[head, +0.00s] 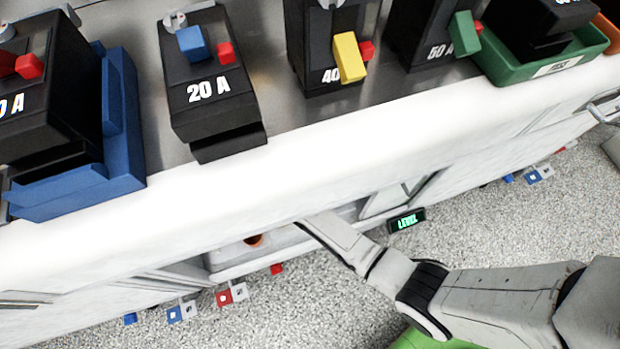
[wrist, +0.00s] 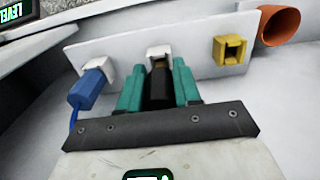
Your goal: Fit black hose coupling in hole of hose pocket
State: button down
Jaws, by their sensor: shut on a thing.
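In the wrist view my gripper (wrist: 159,70) has its teal fingers shut on the black hose coupling (wrist: 158,92), which shows a brownish band near its far end. Straight beyond that end is a white pocket (wrist: 159,51) on an upright white panel. The coupling's tip overlaps the pocket in the picture. I cannot tell whether it is in the hole or just in front of it. In the head view my arm reaches under the counter's front edge, which hides my gripper, the coupling and the pocket.
On the panel (wrist: 205,58), a blue plug (wrist: 90,86) with a cord sits left of my fingers and a yellow square socket (wrist: 229,50) sits right. An orange funnel-shaped piece (wrist: 279,25) lies farther right. Black breakers (head: 212,95) stand on the counter (head: 290,155) above my arm.

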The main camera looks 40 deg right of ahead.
jog(key=shift+f+b, duration=0.35)
jog(key=shift+f, duration=0.3)
jog(key=c, duration=0.7)
grip_release()
notch_tip(320, 180, up, 11)
jog(key=p, duration=0.4)
jog(key=shift+f, duration=0.1)
